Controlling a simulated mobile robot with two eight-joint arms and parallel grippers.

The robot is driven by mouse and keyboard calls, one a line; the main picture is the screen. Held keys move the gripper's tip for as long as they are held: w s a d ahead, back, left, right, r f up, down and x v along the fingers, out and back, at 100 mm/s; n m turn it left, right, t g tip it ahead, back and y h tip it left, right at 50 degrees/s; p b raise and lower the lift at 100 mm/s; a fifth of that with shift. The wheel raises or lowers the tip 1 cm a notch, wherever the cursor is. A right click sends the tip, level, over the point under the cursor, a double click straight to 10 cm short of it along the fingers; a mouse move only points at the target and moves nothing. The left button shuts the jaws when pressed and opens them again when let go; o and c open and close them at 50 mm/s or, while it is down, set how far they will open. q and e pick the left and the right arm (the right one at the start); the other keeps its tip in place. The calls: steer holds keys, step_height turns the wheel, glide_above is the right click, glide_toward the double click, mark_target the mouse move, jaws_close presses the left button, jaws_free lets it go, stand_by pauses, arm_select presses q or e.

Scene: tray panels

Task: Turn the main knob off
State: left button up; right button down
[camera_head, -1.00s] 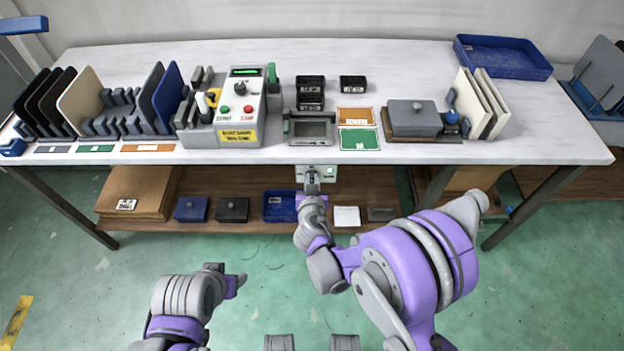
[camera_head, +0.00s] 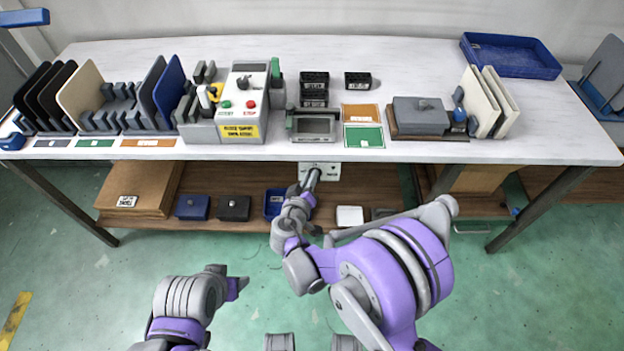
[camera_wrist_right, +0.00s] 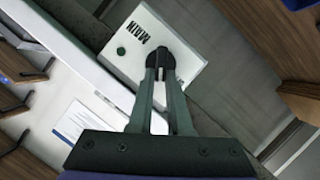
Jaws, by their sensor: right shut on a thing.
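The main switch box is a white panel (camera_head: 333,170) under the table's front edge in the head view. In the right wrist view the panel (camera_wrist_right: 124,62) bears the word MAIN, a dark green dot and a black knob (camera_wrist_right: 161,52). My right gripper (camera_head: 312,176) reaches up to the panel. In the right wrist view its fingers (camera_wrist_right: 161,72) are shut on the black knob and hide part of it. My left gripper (camera_head: 241,284) is low in front of the table, away from everything; its jaw opening is unclear.
A control box (camera_head: 220,132) with START and STOP buttons stands on the white table (camera_head: 420,65); its small display (camera_head: 249,67) is dark. Racks of panels stand left and right. A lower shelf (camera_head: 370,185) with small boxes lies behind my right arm.

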steer(key=shift+w+a+f+n+t+h+b, duration=0.1)
steer(key=shift+f+n+t+h+b, duration=0.35)
steer(key=shift+n+b, duration=0.7)
steer(key=shift+a+f+n+t+h+b, duration=0.15)
steer(key=shift+n+t+h+b, duration=0.45)
steer(key=shift+n, duration=1)
steer(key=shift+w+a+f+n+t+h+b, duration=0.1)
steer(key=shift+f+n+t+h+b, duration=0.2)
steer(key=shift+n+h+b, duration=0.7)
steer(key=shift+n, duration=0.65)
steer(key=shift+r, duration=0.1)
steer(key=c, duration=1)
jaws_free()
steer(key=shift+o, duration=0.7)
steer(key=shift+y, duration=0.25)
